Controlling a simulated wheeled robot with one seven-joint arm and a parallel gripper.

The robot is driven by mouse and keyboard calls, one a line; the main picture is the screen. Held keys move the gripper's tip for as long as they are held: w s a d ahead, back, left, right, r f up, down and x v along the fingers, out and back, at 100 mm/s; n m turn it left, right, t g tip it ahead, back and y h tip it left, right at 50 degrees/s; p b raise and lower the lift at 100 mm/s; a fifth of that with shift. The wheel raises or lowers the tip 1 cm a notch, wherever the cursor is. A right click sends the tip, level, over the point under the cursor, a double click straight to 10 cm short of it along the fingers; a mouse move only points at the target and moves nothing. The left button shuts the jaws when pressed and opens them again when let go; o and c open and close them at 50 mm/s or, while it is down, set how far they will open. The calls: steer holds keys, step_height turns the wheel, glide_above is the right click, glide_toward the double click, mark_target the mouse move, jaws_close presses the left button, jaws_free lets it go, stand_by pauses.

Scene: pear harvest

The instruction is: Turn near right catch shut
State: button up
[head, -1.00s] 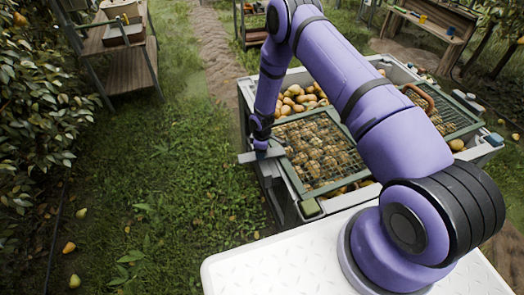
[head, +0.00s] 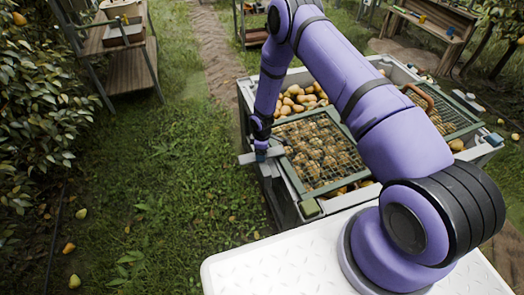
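A grey-walled crate (head: 293,201) full of pears (head: 300,100) stands in front of my base. A green-framed wire mesh lid (head: 319,154) lies over its near left part. A second green-framed mesh panel (head: 466,117) lies at the right. My gripper (head: 262,157) is at the crate's left edge, beside the left side of the mesh lid, at a small grey bar. Its fingers are too small to tell whether they are open or shut. I cannot make out the near right catch; my arm covers much of the crate's right middle.
A small green block (head: 309,207) sits at the crate's near left corner. A wooden shelf (head: 127,70) stands at the back left and a wooden bench (head: 430,25) at the back right. Fallen pears (head: 74,281) lie on the grass.

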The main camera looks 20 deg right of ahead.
steer(key=shift+r, duration=0.1)
step_height(320, 180, up, 11)
steer(key=shift+f, duration=0.2)
stand_by(0.4)
stand_by(0.3)
step_height(320, 180, up, 22)
steer(key=d+m+t, duration=0.1)
steer(key=d+m, duration=0.2)
steer(key=s+d+r+m+t, duration=0.1)
steer(key=s+r, duration=0.2)
steer(key=r, duration=0.3)
steer(key=s+r+m+h, duration=0.1)
steer(key=s+r, duration=0.1)
steer(key=r, duration=0.3)
steer(key=s+d+r+m+t, duration=0.1)
steer(key=s+r, duration=0.2)
steer(key=r, duration=0.3)
steer(key=s+d+r+m, duration=0.1)
steer(key=s+r+m, duration=0.2)
steer(key=s+r, duration=0.85)
steer(key=s+r+m+t+y, duration=0.1)
steer(key=s+r+m+t, duration=0.1)
steer(key=s, duration=1.6)
steer(key=shift+d+r+m, duration=0.25)
steer(key=shift+r+m, duration=0.45)
steer(key=shift+m, duration=0.2)
